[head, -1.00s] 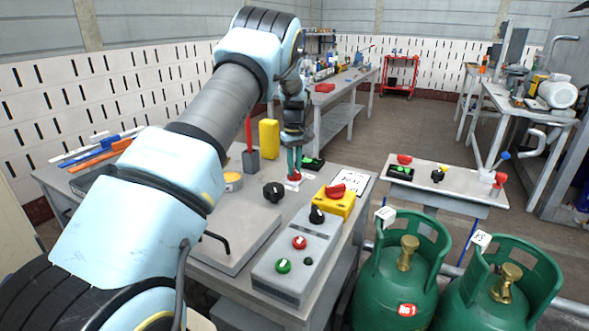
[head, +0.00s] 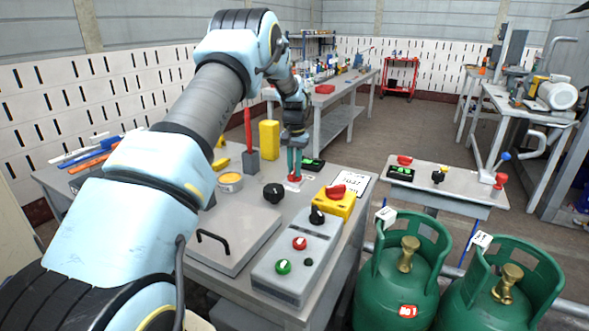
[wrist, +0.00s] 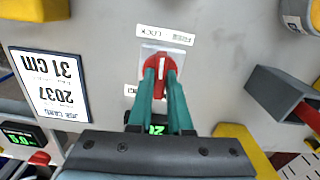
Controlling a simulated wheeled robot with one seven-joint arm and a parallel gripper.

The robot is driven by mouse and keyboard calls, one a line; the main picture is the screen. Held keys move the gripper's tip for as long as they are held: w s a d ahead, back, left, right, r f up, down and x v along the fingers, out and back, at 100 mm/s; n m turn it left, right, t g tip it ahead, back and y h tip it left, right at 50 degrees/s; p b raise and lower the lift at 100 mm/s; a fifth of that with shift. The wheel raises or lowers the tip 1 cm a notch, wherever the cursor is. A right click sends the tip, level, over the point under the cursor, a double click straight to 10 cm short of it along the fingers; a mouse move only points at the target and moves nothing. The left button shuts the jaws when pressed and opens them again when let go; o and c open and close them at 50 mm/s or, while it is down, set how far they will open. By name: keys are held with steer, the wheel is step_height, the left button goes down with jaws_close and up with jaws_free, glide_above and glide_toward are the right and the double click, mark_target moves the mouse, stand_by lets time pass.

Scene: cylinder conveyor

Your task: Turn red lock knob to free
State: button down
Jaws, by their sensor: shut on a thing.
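The red lock knob (wrist: 162,65) sits on a light square plate on the grey bench top, and its white mark runs roughly up-down in the wrist view. A white label (wrist: 165,35) beside it carries upside-down words, apparently including LOCK. My gripper (wrist: 161,83) has its two teal fingers on either side of the knob's grip, closed on it. In the head view my gripper (head: 294,170) points down onto the knob (head: 294,179), which is mostly hidden by the fingers. A second small label is partly covered by a finger.
A small green-lit display (head: 312,165) stands close beside the fingers. A black knob (head: 273,192), a yellow box with a red switch (head: 336,202), a grey button box (head: 296,262) and a red-handled tool in a grey holder (head: 251,158) surround it. A printed card (wrist: 50,84) lies nearby.

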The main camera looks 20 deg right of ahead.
mark_target(294, 170)
steer(key=shift+m, duration=0.6)
steer(key=c, duration=0.8)
jaws_free()
steer(key=shift+c, duration=0.2)
steer(key=shift+r, duration=0.15)
step_height(294, 170, up, 11)
steer(key=b, duration=0.2)
steer(key=shift+f, duration=0.2)
